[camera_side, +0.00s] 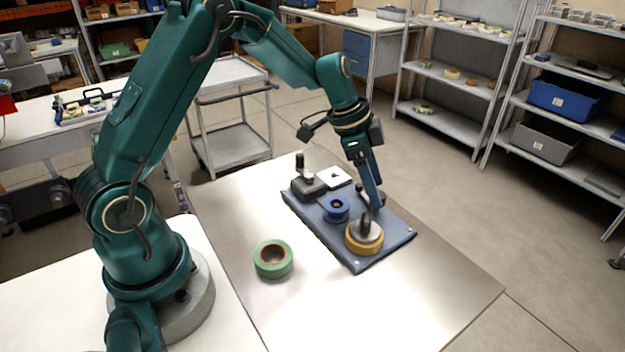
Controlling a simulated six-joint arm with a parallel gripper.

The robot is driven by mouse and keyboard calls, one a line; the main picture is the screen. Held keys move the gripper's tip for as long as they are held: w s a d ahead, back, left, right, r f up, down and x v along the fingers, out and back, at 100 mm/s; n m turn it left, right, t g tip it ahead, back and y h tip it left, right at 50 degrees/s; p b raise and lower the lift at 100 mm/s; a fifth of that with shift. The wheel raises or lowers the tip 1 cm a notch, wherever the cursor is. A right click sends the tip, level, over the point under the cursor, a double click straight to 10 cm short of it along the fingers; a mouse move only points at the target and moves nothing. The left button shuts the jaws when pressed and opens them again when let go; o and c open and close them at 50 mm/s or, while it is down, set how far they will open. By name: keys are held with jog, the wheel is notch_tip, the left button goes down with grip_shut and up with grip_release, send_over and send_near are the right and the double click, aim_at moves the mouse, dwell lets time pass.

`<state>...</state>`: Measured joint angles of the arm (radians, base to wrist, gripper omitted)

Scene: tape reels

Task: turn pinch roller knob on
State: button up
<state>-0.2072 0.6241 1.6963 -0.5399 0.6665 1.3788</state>
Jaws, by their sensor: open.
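A blue-grey base plate (400,236) lies on the metal table and carries several fittings. A dark block with an upright post and pale top (307,178) is at its back left. A white square tile with a black mark (336,177) is beside it. A blue reel (336,209) sits mid-plate. A yellow tape reel (364,243) with a dark hub piece is at the front. My gripper (373,203) points down, open, just behind the yellow reel. A dark part (384,196) shows at its right. I cannot tell which part is the pinch roller knob, nor whether the gripper touches anything.
A green tape roll (273,260) lies loose on the table left of the plate. The metal table (400,310) is clear in front and at the right. A cart (228,135) and shelves (455,85) stand farther back.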

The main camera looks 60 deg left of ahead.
jog(key=shift+w+d+f, duration=0.15)
jog(key=shift+w+f, duration=0.05)
jog(key=shift+f, duration=0.4)
grip_shut()
jog(key=shift+n, duration=0.3)
jog(key=n+y, duration=0.1)
jog(key=n, duration=0.1)
jog(key=n+t+y, duration=0.1)
jog(key=n, duration=0.2)
jog(key=shift+s+d, duration=0.1)
jog(key=shift+d, duration=0.1)
jog(key=shift+d+n+y, duration=0.1)
jog(key=shift+n+y, duration=0.9)
jog(key=shift+n, duration=1.6)
